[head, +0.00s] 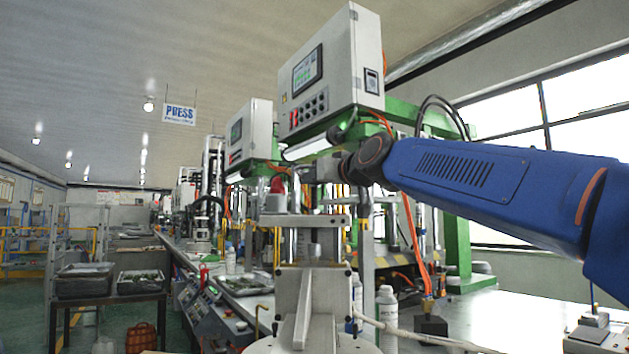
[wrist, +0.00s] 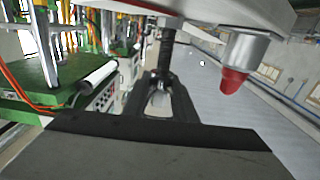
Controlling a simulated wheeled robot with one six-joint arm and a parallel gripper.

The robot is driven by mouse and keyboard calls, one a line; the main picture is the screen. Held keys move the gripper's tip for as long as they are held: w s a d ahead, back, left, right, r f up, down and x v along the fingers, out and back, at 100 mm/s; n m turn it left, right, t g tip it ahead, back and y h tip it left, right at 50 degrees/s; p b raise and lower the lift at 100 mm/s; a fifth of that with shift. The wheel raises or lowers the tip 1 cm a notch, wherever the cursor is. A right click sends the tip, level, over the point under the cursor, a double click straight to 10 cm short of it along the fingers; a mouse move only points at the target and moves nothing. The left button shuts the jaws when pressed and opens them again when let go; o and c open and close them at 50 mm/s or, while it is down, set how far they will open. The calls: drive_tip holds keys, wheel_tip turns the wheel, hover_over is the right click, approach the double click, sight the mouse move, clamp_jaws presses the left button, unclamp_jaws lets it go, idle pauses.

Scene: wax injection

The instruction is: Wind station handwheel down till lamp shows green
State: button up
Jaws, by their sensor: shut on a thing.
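The station (head: 318,222) is a pale grey fixture with a flat top plate in the lower middle of the head view. A red lamp (head: 277,185) stands on a grey base at its left. In the wrist view, which looks upside down, the red lamp (wrist: 232,80) points down from the pale plate (wrist: 220,12). My gripper (wrist: 160,97) has its dark fingers close together at the lower end of a dark upright handle (wrist: 168,50), shut on the handwheel's grip. In the head view my gripper (head: 312,172) is small, just above the plate. The wheel's rim is not clearly visible.
Press machines with white control boxes (head: 330,75) and green frames (head: 455,210) stand behind. A white bottle (head: 386,318) and a dark block with a hose (head: 430,325) are on the bench (head: 510,310) at right. Trays (head: 140,281) stand at left.

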drive_tip(key=o, duration=0.9)
drive_tip(key=shift+o, duration=0.2)
drive_tip(key=v, duration=1.7)
drive_tip(key=shift+s, duration=0.2)
drive_tip(key=shift+d+f, duration=0.1)
